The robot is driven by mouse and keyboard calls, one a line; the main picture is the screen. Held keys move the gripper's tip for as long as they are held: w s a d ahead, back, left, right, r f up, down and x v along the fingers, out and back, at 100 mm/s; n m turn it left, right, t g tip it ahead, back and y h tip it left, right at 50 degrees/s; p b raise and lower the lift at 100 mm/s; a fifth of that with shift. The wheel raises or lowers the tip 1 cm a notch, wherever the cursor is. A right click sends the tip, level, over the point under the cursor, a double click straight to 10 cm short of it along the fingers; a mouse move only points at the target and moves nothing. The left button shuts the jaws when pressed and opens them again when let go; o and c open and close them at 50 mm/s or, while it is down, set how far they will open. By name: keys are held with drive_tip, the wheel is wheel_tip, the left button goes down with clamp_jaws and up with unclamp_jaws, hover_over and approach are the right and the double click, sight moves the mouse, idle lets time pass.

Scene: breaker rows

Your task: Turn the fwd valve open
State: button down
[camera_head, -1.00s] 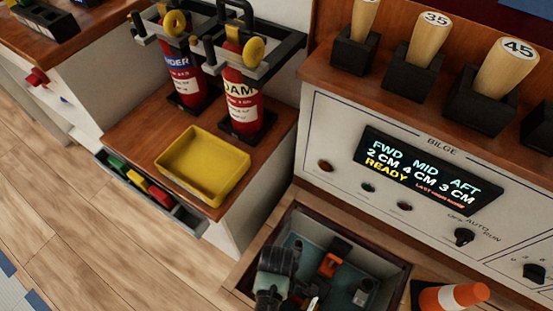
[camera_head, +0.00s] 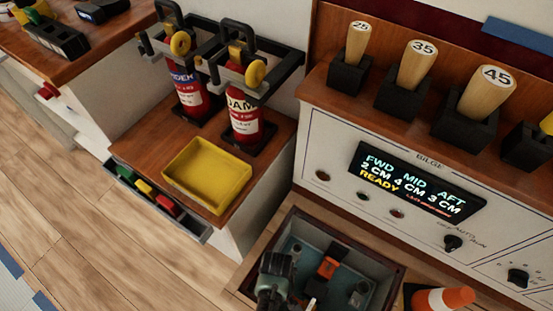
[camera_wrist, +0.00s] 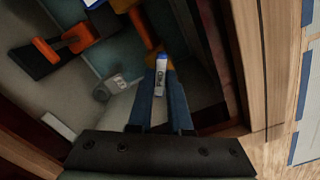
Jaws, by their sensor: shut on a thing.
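The fwd valve shows in the wrist view as an orange lever (camera_wrist: 141,26) with a white and blue "FWD" tag (camera_wrist: 160,76) near its end. My gripper (camera_wrist: 161,68) has its two blue-grey fingers close together at this tag, shut on the valve handle. The fingers hide part of the grip. In the head view, an orange part (camera_head: 328,267) shows inside the open floor well (camera_head: 381,259); which valve it belongs to is unclear there.
Another orange handle (camera_wrist: 76,39) lies at the wrist view's upper left. Wooden well edges (camera_wrist: 252,65) stand close on the right. In the head view, the bilge panel display (camera_head: 415,185) reads FWD 2 CM, MID 4 CM, AFT 3 CM, READY. An orange cone (camera_head: 445,299) stands beside the well.

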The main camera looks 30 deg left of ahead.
drive_tip(key=m+p, duration=0.2)
drive_tip(key=m, duration=0.3)
drive_tip(key=shift+m, duration=0.4)
drive_tip(key=m+p, duration=0.1)
drive_tip(key=m, duration=0.4)
drive_tip(key=shift+m, duration=0.3)
drive_tip(key=c, duration=0.8)
unclamp_jaws()
drive_tip(key=shift+c, duration=0.2)
wheel_tip(320, 180, up, 13)
drive_tip(key=p, duration=0.6)
